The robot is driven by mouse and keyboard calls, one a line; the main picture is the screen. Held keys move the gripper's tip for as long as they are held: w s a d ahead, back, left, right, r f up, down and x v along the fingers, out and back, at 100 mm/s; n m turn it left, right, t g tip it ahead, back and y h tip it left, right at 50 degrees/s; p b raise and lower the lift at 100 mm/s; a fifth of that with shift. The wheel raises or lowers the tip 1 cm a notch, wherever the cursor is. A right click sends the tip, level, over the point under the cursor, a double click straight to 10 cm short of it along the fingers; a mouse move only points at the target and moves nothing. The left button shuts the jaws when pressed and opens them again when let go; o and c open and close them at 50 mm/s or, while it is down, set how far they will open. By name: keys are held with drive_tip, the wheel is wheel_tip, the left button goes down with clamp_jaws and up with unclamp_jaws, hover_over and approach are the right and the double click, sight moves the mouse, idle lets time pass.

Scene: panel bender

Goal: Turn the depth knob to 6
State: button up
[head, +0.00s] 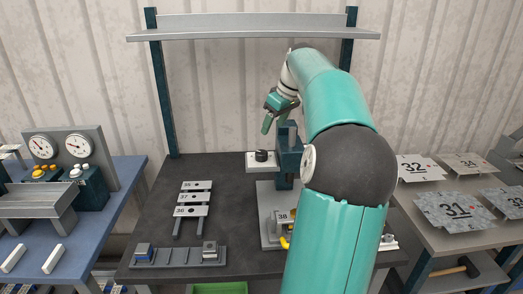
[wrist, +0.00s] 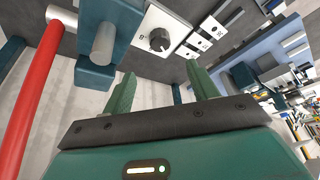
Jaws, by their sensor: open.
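The depth knob (wrist: 159,40) is a round dark knob on a white plate with markings around it, at the top middle of the wrist view. In the head view the knob (head: 261,155) sits on the pale plate (head: 258,168) left of the dark teal bender body (head: 289,157). My gripper (head: 268,122) is above the bender, apart from the knob. In the wrist view its two green fingers (wrist: 160,92) are spread with nothing between them. The number the knob points to is too small to read.
A red handle (wrist: 32,105) runs along the left of the wrist view. Numbered strips (head: 193,198) and a grey tray (head: 178,257) lie on the dark table left of the bender. Numbered sheets (head: 457,210) lie on the right table. A shelf (head: 255,27) spans the back.

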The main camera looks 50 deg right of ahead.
sight(261, 152)
drive_tip(key=x, duration=1.2)
drive_tip(key=shift+a, duration=0.1)
drive_tip(key=shift+s, duration=0.1)
drive_tip(key=shift+c, duration=0.2)
drive_tip(key=c, duration=1)
